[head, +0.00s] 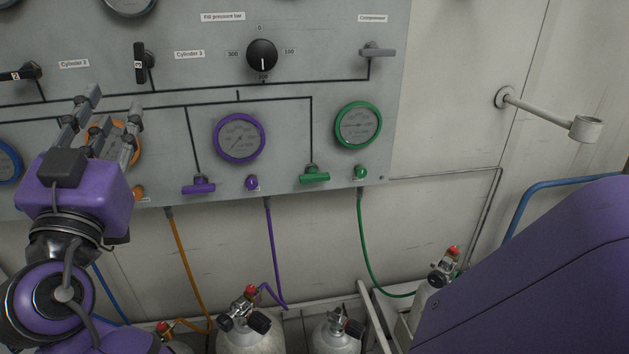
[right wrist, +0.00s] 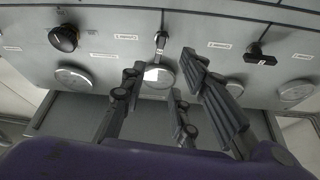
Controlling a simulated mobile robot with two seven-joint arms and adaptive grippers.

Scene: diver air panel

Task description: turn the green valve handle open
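The green valve handle (head: 314,176) is at the lower right of the grey panel (head: 300,20) in the head view. Its bar lies horizontal below a black line. The green handle does not show in the right wrist view.
A purple valve handle (head: 198,186), purple gauge (head: 239,138) and green gauge (head: 358,125) are near the green handle. A small green fitting (head: 360,173) is just right of it. Hoses hang to cylinders (head: 250,335) below. A wall bracket (head: 550,113) projects at right.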

